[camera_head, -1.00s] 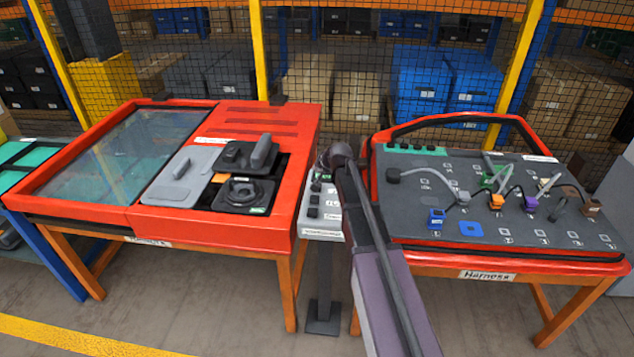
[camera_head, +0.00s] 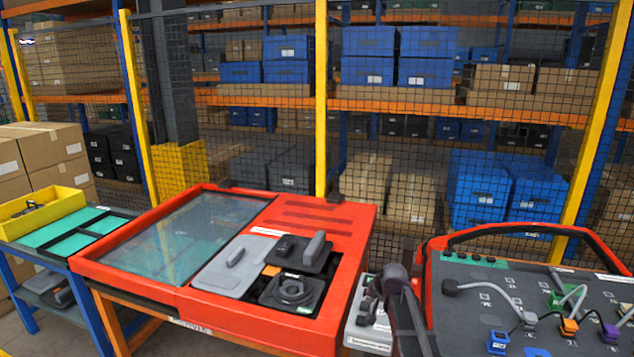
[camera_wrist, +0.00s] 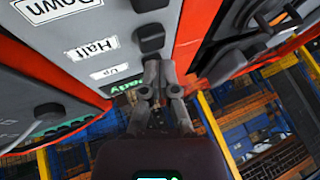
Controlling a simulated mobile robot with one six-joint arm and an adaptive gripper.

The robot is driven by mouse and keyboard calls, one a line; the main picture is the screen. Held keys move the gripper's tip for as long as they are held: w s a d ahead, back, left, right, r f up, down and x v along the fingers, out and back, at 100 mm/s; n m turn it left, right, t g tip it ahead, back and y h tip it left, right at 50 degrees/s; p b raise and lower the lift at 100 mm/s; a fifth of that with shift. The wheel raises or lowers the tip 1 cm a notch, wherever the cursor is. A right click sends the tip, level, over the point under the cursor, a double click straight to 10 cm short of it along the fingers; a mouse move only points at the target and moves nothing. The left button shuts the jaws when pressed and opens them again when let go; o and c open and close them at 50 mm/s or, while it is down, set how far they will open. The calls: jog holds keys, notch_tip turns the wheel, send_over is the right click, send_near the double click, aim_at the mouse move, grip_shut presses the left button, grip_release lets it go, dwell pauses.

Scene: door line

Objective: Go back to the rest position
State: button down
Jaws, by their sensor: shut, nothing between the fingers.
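My gripper (camera_wrist: 160,88) shows in the wrist view with its fingers together and nothing between them. It is close to a grey button panel (camera_wrist: 115,45) with black buttons and labels reading Down, Halt and Up. A black button (camera_wrist: 150,38) is just beyond the fingertips; I cannot tell whether they touch. In the head view my arm (camera_head: 402,305) reaches up from the bottom edge to the button post (camera_head: 366,325) between the two red tables, and it hides part of that post. The fingertips cannot be made out there.
The red table with a glass panel (camera_head: 185,240) and black parts is at left. The red harness board (camera_head: 500,290) with cables and connectors is at right. A yellow bin (camera_head: 45,210) stands far left. A mesh fence with shelves closes off the back.

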jog(key=s+f+n+g+h, duration=0.1)
jog(key=s+g, duration=0.2)
jog(key=s, duration=0.9)
jog(key=s+f+n+g+h, duration=0.1)
jog(key=s+f+n+g, duration=0.1)
jog(key=s, duration=1.1)
jog(key=shift+s+d+n+g, duration=0.15)
jog(key=shift+n+g, duration=0.15)
jog(key=shift+g, duration=0.3)
dwell(1.0)
